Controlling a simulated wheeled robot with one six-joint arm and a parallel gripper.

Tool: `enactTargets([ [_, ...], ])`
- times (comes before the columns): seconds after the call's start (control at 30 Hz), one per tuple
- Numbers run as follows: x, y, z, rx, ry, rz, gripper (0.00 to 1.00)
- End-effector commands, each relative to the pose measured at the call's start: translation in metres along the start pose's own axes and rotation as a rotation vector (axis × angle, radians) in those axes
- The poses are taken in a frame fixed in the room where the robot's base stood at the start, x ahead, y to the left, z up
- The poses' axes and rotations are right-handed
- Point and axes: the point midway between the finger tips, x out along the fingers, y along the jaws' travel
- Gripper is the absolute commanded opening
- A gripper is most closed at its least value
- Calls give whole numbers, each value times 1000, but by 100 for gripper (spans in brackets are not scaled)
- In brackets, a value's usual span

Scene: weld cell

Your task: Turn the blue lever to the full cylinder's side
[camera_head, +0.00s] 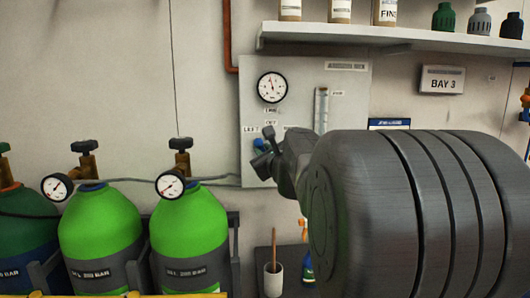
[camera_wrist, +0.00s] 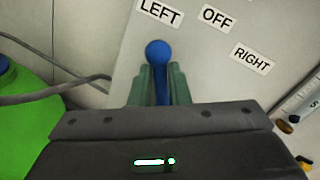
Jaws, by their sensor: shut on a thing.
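The blue lever (camera_wrist: 157,50) shows in the wrist view with its round knob upward, pointing at the LEFT label (camera_wrist: 160,13). The OFF label (camera_wrist: 217,17) and RIGHT label (camera_wrist: 253,58) are to its right. My gripper (camera_wrist: 161,80) is shut on the lever's stem, one green finger on each side. In the head view my gripper (camera_head: 266,158) is at the panel (camera_head: 350,85), and only a bit of blue shows there. Two bright green cylinders (camera_head: 100,225) (camera_head: 190,225) stand left of the panel, each with a gauge (camera_head: 57,187) (camera_head: 170,185); the readings are too small to tell surely.
A round line gauge (camera_head: 272,87) and a flow tube (camera_head: 321,108) are on the panel. A shelf (camera_head: 400,38) with bottles is above. A darker green cylinder (camera_head: 25,235) stands at far left. A cup (camera_head: 273,280) and a spray bottle (camera_head: 307,268) are below.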

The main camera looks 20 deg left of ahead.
Motion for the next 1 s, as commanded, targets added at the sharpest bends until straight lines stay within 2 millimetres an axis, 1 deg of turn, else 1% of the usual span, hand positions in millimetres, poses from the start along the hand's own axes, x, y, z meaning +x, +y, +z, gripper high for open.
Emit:
enactTargets([
  [0.07, 0, 2, 1, -26, 5, 4, 0],
  [0.3, 3, 14, 2, -228, 44, 27, 0],
  [0.4, 3, 17, 1, -282, 55, 31, 0],
  [0.73, 3, 17, 0, -302, 57, 32, 0],
  [0.77, 3, 17, 0, -302, 57, 32, 20],
  [0.83, 3, 18, 0, -301, 58, 32, 34],
  [0.87, 3, 17, 0, -301, 58, 32, 36],
  [1.0, 3, 17, -1, -300, 59, 31, 36],
])
